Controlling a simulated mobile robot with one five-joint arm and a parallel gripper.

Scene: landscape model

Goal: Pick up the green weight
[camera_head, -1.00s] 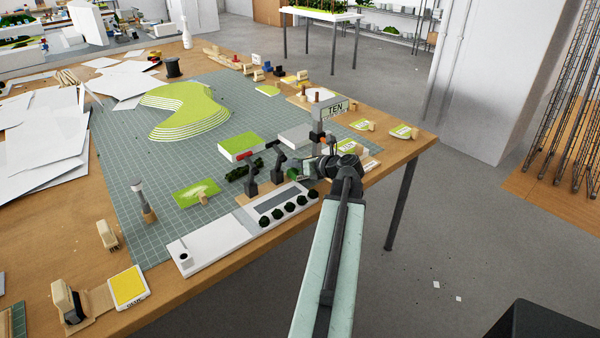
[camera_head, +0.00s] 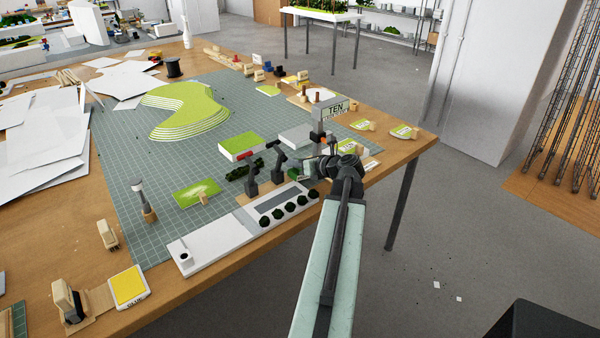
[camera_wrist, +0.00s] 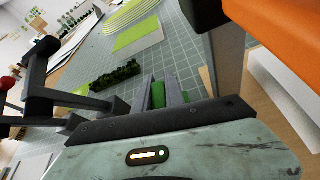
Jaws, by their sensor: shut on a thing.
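The green weight (camera_wrist: 158,95) shows as a small green piece between my jaws in the wrist view, mostly hidden by them. My gripper (camera_wrist: 160,88) is shut on it. In the head view my gripper (camera_head: 309,165) is at the right part of the table, just below the stand with the "TEN" sign (camera_head: 336,107).
A large orange thing (camera_wrist: 275,85) is very close at the right of the wrist view. Dark posts (camera_head: 251,173) stand left of my gripper. The green cutting mat (camera_head: 125,200) has free room.

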